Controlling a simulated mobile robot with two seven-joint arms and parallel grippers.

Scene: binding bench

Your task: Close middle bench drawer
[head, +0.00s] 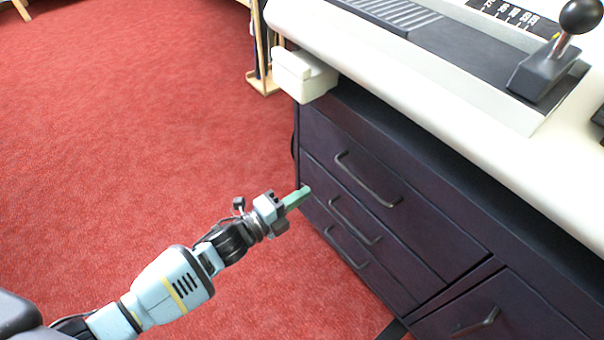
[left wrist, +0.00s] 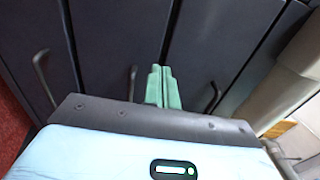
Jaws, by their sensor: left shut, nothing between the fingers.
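The middle bench drawer (head: 395,243) is a dark purple-black front with a bar handle (head: 355,222), between a top and a bottom drawer. Its front looks about flush with its neighbours; I see no clear gap. My left gripper (head: 303,192) has green fingers, shut and empty, at the left end of the middle drawer front. In the left wrist view the closed fingertips (left wrist: 160,72) point at the middle drawer front (left wrist: 115,35), beside its handle (left wrist: 131,83). Whether they touch it I cannot tell. My right gripper is not in view.
The top drawer (head: 440,222) and the bottom drawer (head: 372,283) have similar handles. The white benchtop (head: 440,75) overhangs them, with a black-knobbed lever (head: 578,18) on it. A white block (head: 304,75) sits at the bench corner. Red carpet (head: 130,130) lies open to the left.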

